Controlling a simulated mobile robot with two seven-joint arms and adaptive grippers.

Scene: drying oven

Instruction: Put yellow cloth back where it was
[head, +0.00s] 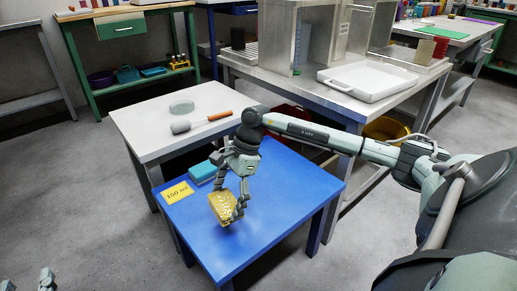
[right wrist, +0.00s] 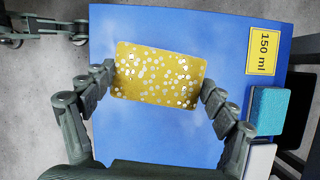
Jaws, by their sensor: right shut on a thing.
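The yellow cloth (head: 221,209) is a yellow block-like piece with white spots, at the blue table's front part. My right gripper (head: 230,200) comes down from above and is shut on it. In the right wrist view the yellow cloth (right wrist: 158,78) sits between the fingertips of the right gripper (right wrist: 158,82), one at each short side. I cannot tell whether its underside touches the table. My left gripper (head: 28,282) shows only by its fingertips at the bottom left corner of the head view, apart and empty, away from the table.
The blue table (head: 290,185) bears a yellow "150 ml" label (head: 177,193) and a blue sponge-like block (head: 203,172) at its left. Its right side is clear. A white table (head: 150,130) behind holds a glass dish (head: 181,107) and an orange-handled tool (head: 219,116).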

